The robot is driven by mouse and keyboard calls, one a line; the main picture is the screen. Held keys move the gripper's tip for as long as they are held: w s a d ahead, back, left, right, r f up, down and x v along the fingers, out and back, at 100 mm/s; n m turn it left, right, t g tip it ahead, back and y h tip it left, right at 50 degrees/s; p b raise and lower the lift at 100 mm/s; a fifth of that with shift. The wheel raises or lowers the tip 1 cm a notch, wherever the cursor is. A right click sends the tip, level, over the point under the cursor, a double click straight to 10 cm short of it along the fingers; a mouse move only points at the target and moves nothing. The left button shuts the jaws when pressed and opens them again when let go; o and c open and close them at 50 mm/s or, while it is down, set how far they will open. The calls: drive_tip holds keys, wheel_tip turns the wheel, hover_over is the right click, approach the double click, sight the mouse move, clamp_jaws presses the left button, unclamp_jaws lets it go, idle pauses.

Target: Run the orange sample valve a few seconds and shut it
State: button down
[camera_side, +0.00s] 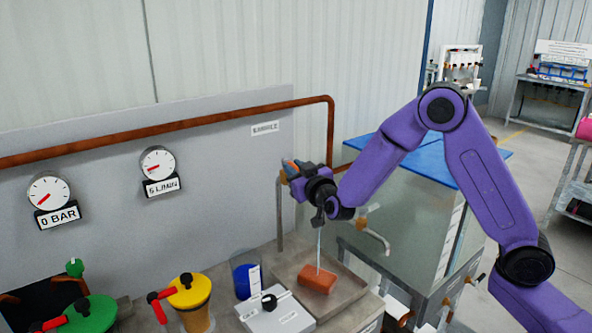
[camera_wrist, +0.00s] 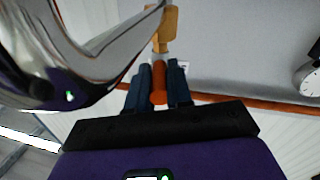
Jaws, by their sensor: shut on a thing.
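The orange sample valve handle (camera_wrist: 158,82) is between the two dark blue fingers of my gripper (camera_wrist: 157,72), which are shut on it. The brass valve body (camera_wrist: 166,30) and a shiny curved metal spout (camera_wrist: 110,60) show beyond it in the wrist view. In the side view my gripper (camera_side: 290,167) is at the valve on top of the grey standpipe (camera_side: 280,215), and my wrist hides most of the valve. A thin pale stream (camera_side: 319,245) falls from below my wrist to an orange-brown block (camera_side: 317,280) in the shallow tray (camera_side: 345,285).
A copper pipe (camera_side: 200,122) runs along the grey panel above two round gauges (camera_side: 48,193). A blue-lidded tank (camera_side: 420,215) stands behind.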

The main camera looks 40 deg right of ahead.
drive_tip(key=shift+w+a+m+g+h, duration=0.55)
drive_tip(key=shift+a+m+g+h, duration=0.15)
drive_tip(key=shift+m+g+h, duration=1.4)
drive_tip(key=shift+w+a+m+g+h, duration=0.65)
drive_tip(key=shift+m+g+h, duration=1.15)
drive_tip(key=shift+h, duration=0.65)
drive_tip(key=shift+w+a+m+g+h, duration=0.5)
drive_tip(key=shift+a+m+g+h, duration=0.25)
drive_tip(key=shift+m+g+h, duration=1.25)
drive_tip(key=shift+w+m+g+h, duration=0.25)
drive_tip(key=shift+m+g+h, duration=0.2)
drive_tip(key=shift+m+g, duration=0.25)
drive_tip(key=c, duration=1)
unclamp_jaws()
drive_tip(key=shift+c, duration=0.2)
drive_tip(key=shift+a, duration=0.1)
drive_tip(key=v, duration=0.7)
drive_tip(key=shift+a, duration=0.15)
